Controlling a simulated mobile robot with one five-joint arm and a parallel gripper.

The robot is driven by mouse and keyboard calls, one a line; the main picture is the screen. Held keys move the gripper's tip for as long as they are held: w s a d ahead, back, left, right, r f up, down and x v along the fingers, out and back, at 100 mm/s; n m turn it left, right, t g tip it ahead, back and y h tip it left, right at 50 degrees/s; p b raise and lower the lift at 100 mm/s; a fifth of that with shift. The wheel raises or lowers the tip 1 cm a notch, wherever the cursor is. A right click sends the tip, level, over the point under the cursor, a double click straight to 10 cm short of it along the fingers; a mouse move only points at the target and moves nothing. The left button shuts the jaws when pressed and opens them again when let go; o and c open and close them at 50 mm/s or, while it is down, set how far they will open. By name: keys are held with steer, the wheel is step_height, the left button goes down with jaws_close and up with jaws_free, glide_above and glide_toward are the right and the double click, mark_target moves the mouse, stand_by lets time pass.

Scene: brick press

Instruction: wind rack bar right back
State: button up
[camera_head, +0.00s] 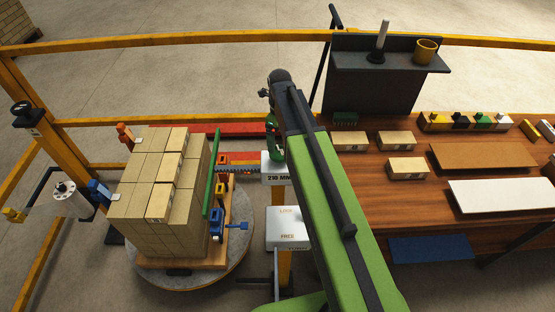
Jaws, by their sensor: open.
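The toothed rack bar (240,169) lies level to the right of the brick stack, between a long green bar (212,175) and a white box marked 210 MM (275,168). My gripper (274,150) hangs at the far end of my green and black arm, just above and behind that box, near the rack's right end. It is small and partly hidden by the arm. It is open, and I see nothing held in it. A blue clamp with a handle (218,224) stands beside the stack's lower right side.
The pale brick stack (160,185) stands on a wooden pallet on a round turntable (232,270). A white block marked LOCK and FREE (288,228) is on a yellow post. A wooden bench (425,220) with bricks and boards fills the right. Yellow rails (180,42) enclose the area.

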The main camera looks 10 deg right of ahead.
mark_target(279, 151)
step_height(279, 151, down, 7)
steer(key=b, duration=0.5)
steer(key=shift+f+b, duration=0.15)
steer(key=shift+b, duration=0.2)
